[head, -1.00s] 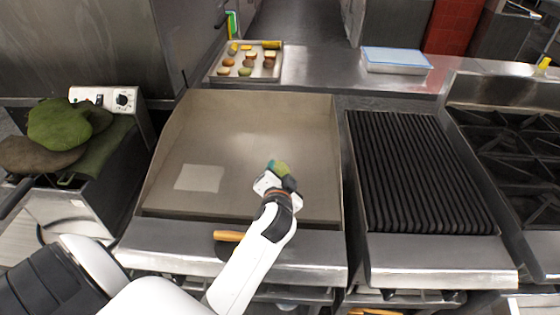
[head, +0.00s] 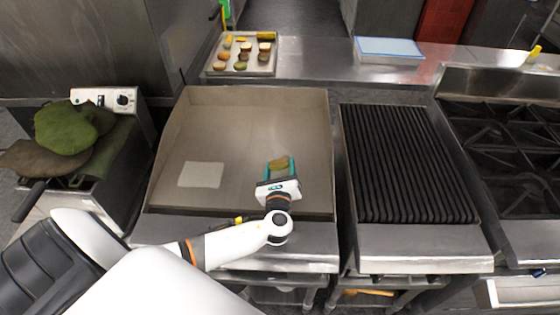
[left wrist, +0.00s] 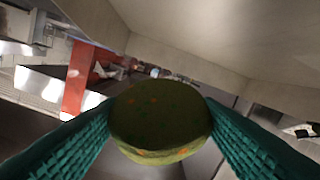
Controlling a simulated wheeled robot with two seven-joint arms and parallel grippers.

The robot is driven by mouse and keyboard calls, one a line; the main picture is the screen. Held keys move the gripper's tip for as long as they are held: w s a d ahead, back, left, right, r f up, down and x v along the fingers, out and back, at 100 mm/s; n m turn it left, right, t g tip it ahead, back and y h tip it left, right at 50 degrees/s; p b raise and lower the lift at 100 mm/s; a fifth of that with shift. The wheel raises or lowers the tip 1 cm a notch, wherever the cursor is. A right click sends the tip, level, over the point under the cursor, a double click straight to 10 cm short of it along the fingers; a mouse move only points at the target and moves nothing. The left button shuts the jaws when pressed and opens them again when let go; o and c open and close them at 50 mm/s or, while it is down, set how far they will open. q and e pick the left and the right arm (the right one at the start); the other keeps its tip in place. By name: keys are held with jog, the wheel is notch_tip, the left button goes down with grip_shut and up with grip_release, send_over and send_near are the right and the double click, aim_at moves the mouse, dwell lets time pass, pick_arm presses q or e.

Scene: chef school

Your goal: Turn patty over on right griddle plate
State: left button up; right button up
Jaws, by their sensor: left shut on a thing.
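The patty (left wrist: 160,120) is a round, green-brown disc with orange specks. In the left wrist view it sits between the two teal fingers of my left gripper (left wrist: 162,130), which is shut on it. In the head view the patty (head: 279,164) shows at the tip of my left gripper (head: 280,168), over the right part of the flat griddle plate (head: 235,125). I cannot tell whether the patty touches the plate. My right gripper is not in view.
A ribbed black grill (head: 405,165) stands right of the flat plate, with gas burners (head: 510,140) beyond. A tray (head: 212,66) of several food pieces lies behind. A pale square (head: 201,175) lies on the flat plate. Green cloth-like items (head: 65,128) lie left.

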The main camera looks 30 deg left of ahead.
pick_arm(q)
jog(key=m, duration=0.1)
jog(key=m+p, duration=0.1)
jog(key=m, duration=0.1)
jog(key=shift+w+a+r+m+p, duration=0.2)
jog(key=shift+r+m+p, duration=0.05)
jog(key=shift+m+p, duration=0.1)
jog(key=shift+m, duration=0.25)
notch_tip(320, 180, down, 8)
jog(key=b, duration=0.6)
jog(key=shift+b, duration=0.4)
jog(key=shift+r, duration=0.1)
jog(key=o, duration=1.1)
